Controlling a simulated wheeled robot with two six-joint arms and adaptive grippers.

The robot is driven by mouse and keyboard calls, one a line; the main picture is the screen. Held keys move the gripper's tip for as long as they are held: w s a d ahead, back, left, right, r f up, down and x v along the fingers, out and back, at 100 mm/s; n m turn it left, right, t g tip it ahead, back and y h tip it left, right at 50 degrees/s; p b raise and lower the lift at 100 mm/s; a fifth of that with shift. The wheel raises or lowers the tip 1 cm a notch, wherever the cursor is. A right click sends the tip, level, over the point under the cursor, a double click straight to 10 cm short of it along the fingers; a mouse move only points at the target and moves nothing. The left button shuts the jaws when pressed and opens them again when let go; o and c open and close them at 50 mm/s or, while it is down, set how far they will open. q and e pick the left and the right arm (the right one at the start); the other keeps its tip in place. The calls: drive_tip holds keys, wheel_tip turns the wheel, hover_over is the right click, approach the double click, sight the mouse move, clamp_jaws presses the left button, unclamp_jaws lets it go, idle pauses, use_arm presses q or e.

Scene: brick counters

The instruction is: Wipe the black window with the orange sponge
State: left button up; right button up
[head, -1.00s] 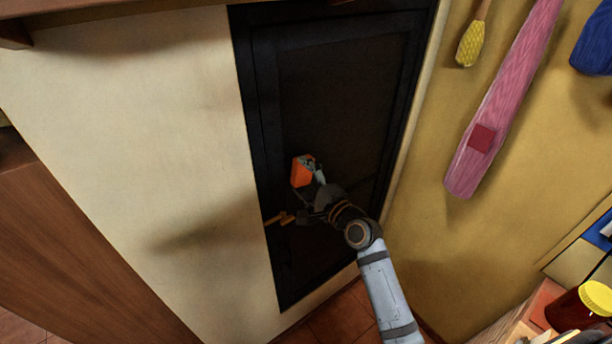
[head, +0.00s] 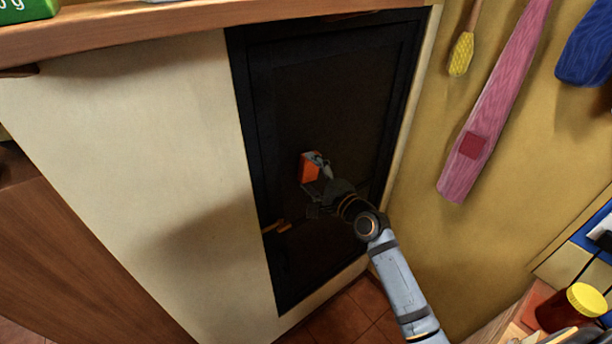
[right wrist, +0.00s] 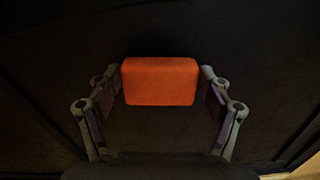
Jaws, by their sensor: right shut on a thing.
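The black window (head: 330,100) is a tall dark panel with a black frame, set in a cream wall under a wooden counter. My right gripper (head: 318,178) is in front of its middle, shut on the orange sponge (head: 310,167). In the right wrist view the sponge (right wrist: 160,81) is a rounded orange block between the two fingers, with the dark panel behind it. I cannot tell whether the sponge touches the panel. My left gripper is not in view.
A small brown handle (head: 276,227) sticks out at the panel's lower left. The wooden counter edge (head: 130,38) runs above. A yellow brush (head: 461,54) and a pink board (head: 490,110) hang on the right wall. A yellow-lidded jar (head: 570,308) stands lower right.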

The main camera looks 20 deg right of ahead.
drive_tip(key=shift+w+d+b, duration=0.15)
drive_tip(key=shift+w+d, duration=0.1)
drive_tip(key=shift+d, duration=0.35)
drive_tip(key=shift+w+d+b, duration=0.15)
drive_tip(key=shift+w+d, duration=0.05)
drive_tip(key=shift+d, duration=0.35)
drive_tip(key=shift+w+d+p, duration=0.15)
drive_tip(key=shift+d+p, duration=0.15)
drive_tip(key=shift+d, duration=0.1)
idle(0.4)
